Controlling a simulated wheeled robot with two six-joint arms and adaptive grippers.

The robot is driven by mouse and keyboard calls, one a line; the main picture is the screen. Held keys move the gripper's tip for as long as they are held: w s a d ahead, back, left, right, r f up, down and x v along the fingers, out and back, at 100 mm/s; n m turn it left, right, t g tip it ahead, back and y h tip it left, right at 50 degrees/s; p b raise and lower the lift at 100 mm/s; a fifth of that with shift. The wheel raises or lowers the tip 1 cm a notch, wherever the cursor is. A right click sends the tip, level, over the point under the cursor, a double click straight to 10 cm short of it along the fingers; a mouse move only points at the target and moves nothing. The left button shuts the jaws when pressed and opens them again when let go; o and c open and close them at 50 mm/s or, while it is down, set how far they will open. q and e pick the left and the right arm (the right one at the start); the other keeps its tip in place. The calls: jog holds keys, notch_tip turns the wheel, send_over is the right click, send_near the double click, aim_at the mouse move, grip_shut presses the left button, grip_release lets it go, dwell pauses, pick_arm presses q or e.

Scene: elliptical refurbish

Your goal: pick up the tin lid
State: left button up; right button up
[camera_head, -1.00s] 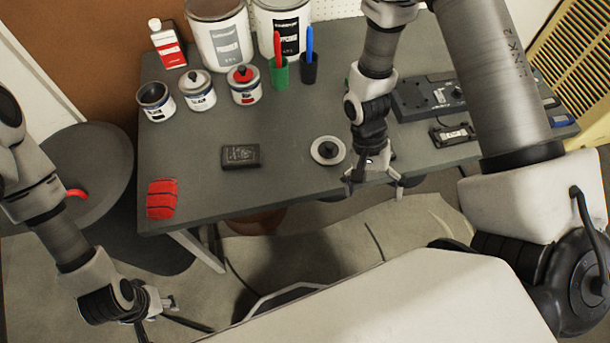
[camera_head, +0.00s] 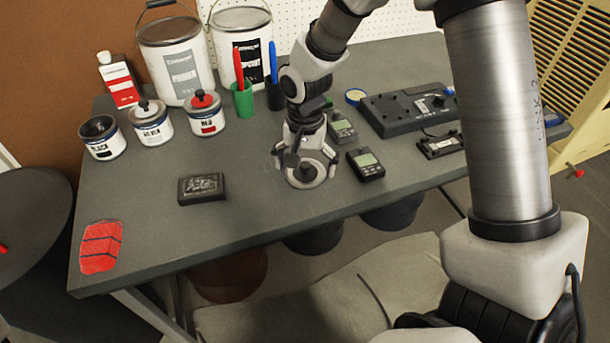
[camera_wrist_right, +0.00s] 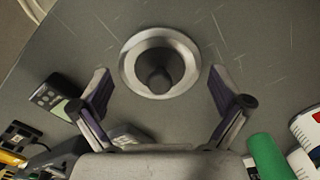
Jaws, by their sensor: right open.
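The tin lid (camera_head: 306,176) is a round grey-white disc with a dark knob, lying loose on the grey table. It also shows in the right wrist view (camera_wrist_right: 160,62), just beyond the fingertips and centred between them. My right gripper (camera_head: 305,168) is low over the lid, its fingers spread on either side of it in the head view. In the right wrist view the gripper (camera_wrist_right: 158,80) is open and empty, with clear space between each finger and the rim. The head view hides part of the lid behind the gripper. My left gripper is out of view.
Three small paint tins (camera_head: 152,124) stand at the left, one open, before two big buckets (camera_head: 175,60). A dark block (camera_head: 201,188) lies left of the lid. Two small meters (camera_head: 366,164) lie close to its right. A red cloth-like item (camera_head: 101,246) lies front left.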

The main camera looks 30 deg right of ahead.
jog(key=shift+s, duration=0.1)
jog(key=c, duration=1.3)
jog(key=shift+s+a, duration=0.1)
jog(key=shift+s, duration=0.05)
grip_shut()
